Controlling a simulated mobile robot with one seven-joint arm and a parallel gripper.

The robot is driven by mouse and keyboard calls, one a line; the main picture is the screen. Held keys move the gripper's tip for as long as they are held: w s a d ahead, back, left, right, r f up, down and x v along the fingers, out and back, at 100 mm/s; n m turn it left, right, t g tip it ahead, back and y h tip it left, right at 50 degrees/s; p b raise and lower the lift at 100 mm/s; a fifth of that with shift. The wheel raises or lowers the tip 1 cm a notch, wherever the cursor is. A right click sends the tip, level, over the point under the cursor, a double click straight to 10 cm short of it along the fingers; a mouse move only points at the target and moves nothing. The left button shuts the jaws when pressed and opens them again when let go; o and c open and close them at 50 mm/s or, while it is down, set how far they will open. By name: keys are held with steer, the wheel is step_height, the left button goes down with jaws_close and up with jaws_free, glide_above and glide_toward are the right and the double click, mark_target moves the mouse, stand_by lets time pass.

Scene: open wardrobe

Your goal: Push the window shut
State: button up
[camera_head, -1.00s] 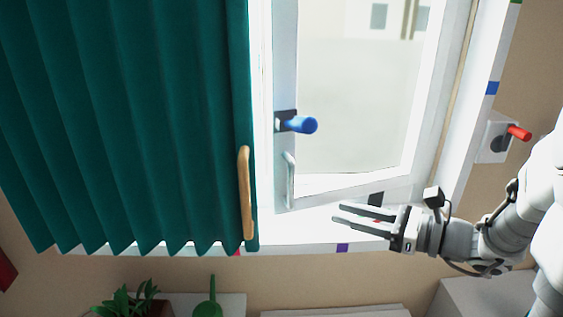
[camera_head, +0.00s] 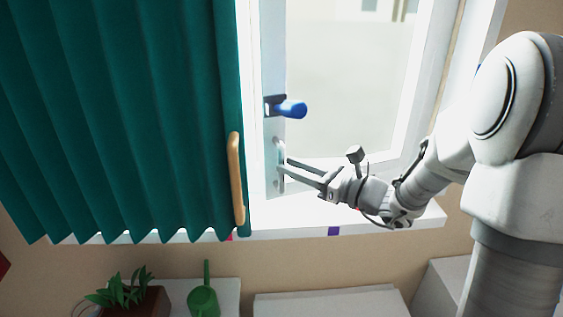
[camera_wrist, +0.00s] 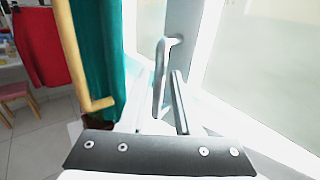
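The window (camera_head: 345,90) has a white frame and a pale pane, and its sash stands at an angle to the outer frame. A blue handle (camera_head: 291,109) sticks out from its left stile. Below it is a pale grey pull bar (camera_head: 281,153), which also shows upright in the wrist view (camera_wrist: 160,75). My gripper (camera_head: 284,169) is at the bar's lower part, its fingers apart. In the wrist view the bar appears between the fingers, with the dark right finger (camera_wrist: 179,103) close beside it. Whether they touch cannot be told.
A green curtain (camera_head: 120,110) with a wooden handle (camera_head: 236,178) hangs close left of the sash. Below the sill (camera_head: 290,217) are a potted plant (camera_head: 125,290) and a green watering can (camera_head: 203,299). A red cloth (camera_wrist: 50,45) hangs far left in the wrist view.

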mark_target(281, 189)
steer(key=shift+x, duration=1.65)
jaws_close()
